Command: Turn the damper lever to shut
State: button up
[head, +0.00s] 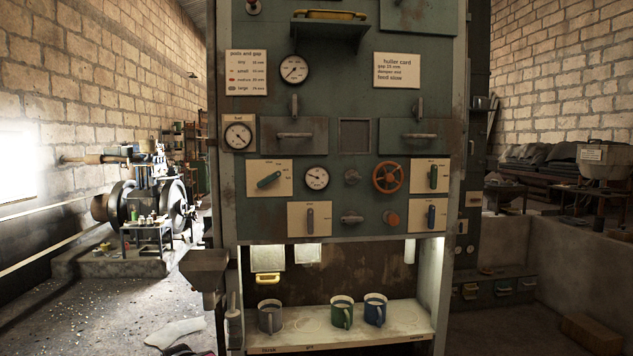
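Several levers on cream plates are on the green panel in the head view, and their labels are too small to read, so I cannot tell which is the damper lever. A blue-grey lever (269,180) at the panel's left is tilted, its right end higher. A grey lever (310,219) below it to the right stands upright. At the right, a dark lever (433,177) and a blue lever (431,216) below it both stand upright. My gripper is not in view.
An orange handwheel (387,177), a grey knob (352,177) and an orange knob (390,218) sit between the levers. Drawer handles (294,135) project above. Below, a lit shelf (385,333) holds a grey mug (270,317), a green mug (341,313) and a blue mug (375,309).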

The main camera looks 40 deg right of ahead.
aim_at(271, 177)
jog(key=z, duration=1.05)
